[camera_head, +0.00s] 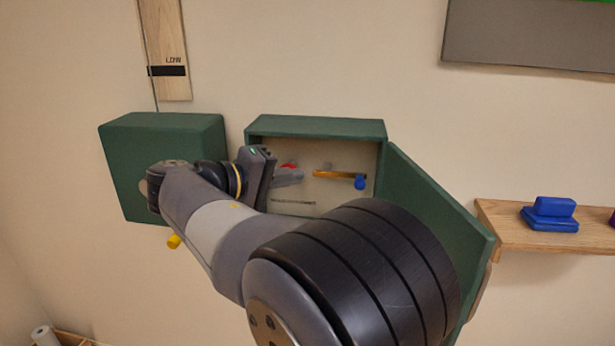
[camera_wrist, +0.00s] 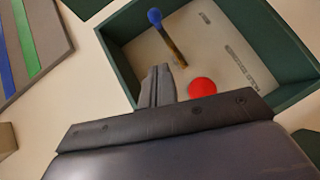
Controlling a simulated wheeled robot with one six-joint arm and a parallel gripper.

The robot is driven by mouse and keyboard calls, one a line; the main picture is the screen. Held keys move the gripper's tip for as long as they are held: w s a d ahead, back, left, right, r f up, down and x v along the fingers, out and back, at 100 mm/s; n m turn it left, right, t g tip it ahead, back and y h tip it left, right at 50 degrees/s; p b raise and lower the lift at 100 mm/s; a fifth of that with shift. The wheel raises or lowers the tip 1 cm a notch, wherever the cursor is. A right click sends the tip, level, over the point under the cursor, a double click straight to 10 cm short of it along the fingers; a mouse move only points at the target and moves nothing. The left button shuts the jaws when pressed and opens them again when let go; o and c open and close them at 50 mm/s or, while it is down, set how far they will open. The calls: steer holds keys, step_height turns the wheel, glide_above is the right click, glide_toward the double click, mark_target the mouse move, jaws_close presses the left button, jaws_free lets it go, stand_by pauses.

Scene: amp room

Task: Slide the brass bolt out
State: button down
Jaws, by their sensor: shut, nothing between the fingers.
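The brass bolt (camera_head: 338,174) lies level inside the open green wall box (camera_head: 316,128), with a blue knob (camera_head: 361,182) at its right end. In the wrist view the bolt (camera_wrist: 173,46) runs from the blue knob (camera_wrist: 154,16) down toward my fingers. My gripper (camera_head: 301,176) reaches into the box, left of the bolt. In the wrist view my gripper (camera_wrist: 158,82) is shut and empty, its tips close to the bolt's near end. I cannot tell whether they touch it. The fingers may hide part of that end.
A red round button (camera_wrist: 203,87) sits on the box's back panel beside my fingers. The box's green door (camera_head: 440,215) hangs open to the right. A closed green box (camera_head: 120,165) is at left. A shelf (camera_head: 545,238) holding a blue object (camera_head: 549,212) is at right.

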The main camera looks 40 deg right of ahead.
steer(key=shift+v, duration=0.8)
